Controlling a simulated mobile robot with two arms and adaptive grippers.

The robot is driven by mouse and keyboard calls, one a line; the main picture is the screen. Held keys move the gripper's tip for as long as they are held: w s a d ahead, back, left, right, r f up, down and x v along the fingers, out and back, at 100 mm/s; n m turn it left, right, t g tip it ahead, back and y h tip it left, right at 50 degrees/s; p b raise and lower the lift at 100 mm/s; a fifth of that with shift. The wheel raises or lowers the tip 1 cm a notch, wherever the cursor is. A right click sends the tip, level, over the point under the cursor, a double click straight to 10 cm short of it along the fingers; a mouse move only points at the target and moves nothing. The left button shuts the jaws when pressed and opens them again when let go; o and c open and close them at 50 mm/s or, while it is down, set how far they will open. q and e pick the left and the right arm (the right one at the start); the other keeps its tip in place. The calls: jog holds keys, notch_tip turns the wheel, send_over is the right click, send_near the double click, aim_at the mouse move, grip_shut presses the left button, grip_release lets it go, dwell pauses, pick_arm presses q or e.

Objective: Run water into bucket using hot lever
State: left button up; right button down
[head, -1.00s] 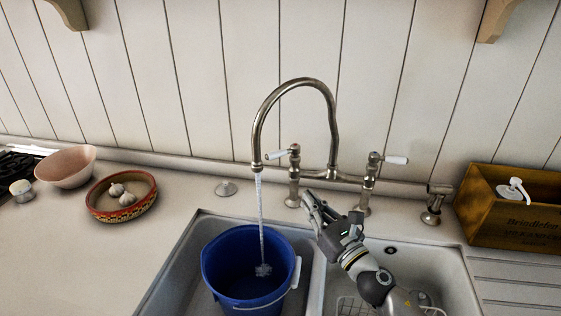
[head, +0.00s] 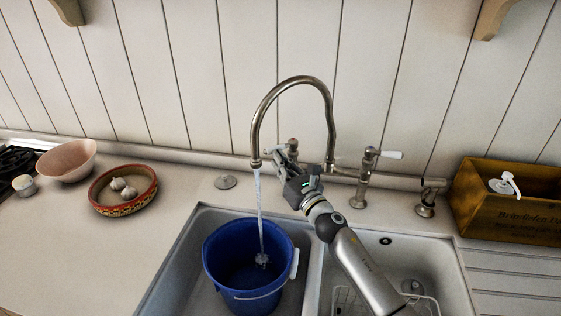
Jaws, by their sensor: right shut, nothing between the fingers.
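The blue bucket (head: 222,262) stands upright in the left sink basin. A stream of water (head: 259,212) runs from the spout of the metal tap (head: 331,115) into it. My right gripper (head: 281,156) is shut and empty at the left tap handle, behind the spout's outlet. It hides most of that lever, and I cannot tell whether they touch. The left valve's top (head: 293,143) shows just behind the gripper. The right lever (head: 391,155) has a white handle pointing right. My left gripper is out of view.
The right basin holds a wire rack (head: 345,300), with my right arm above it. A wooden box (head: 510,215) with a white pump dispenser stands at the right. A patterned bowl with garlic (head: 125,207) and a pink bowl (head: 67,161) are at the left.

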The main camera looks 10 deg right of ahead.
dwell(0.3)
jog(key=shift+w+a+m+t+h+b, duration=0.15)
jog(key=shift+a+m+t+h+b, duration=0.15)
jog(key=shift+m+h+b, duration=0.45)
jog(key=shift+w+a+m+h+b, duration=0.2)
jog(key=shift+w+m+h+b, duration=0.4)
jog(key=shift+h, duration=0.7)
jog(key=shift+w+a+m+h+b, duration=0.2)
jog(key=shift+w+m+h+b, duration=0.4)
jog(key=shift+h, duration=0.75)
jog(key=shift+w+a+m+h+b, duration=0.2)
jog(key=shift+w+m+h+b, duration=0.4)
jog(key=shift+h, duration=0.7)
jog(key=shift+a, duration=0.1)
jog(key=shift+f, duration=0.1)
